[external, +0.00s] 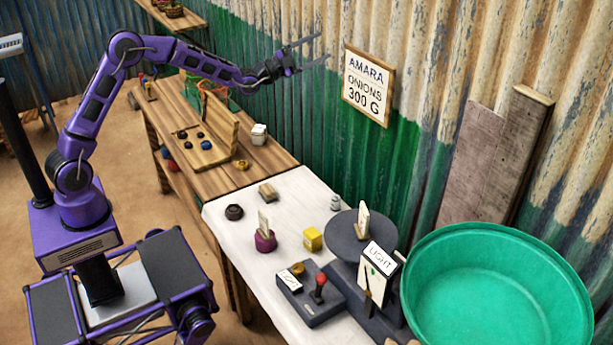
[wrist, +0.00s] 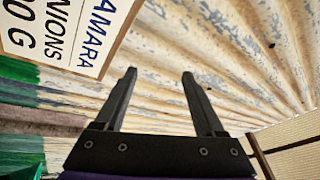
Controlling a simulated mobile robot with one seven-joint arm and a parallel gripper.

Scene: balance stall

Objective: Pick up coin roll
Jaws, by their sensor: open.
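My gripper (external: 318,48) is raised high near the corrugated wall, left of the AMARA sign. In the wrist view its two dark fingers (wrist: 159,74) stand apart with nothing between them. I cannot pick out the coin roll with certainty. A small pale upright cylinder (external: 336,202) stands on the white table at the wall side, and a small tan block (external: 268,192) lies further left; either is too small to identify. Both are well below my gripper.
A green basin (external: 495,300) stands right. The sign (external: 366,84) hangs near my gripper.

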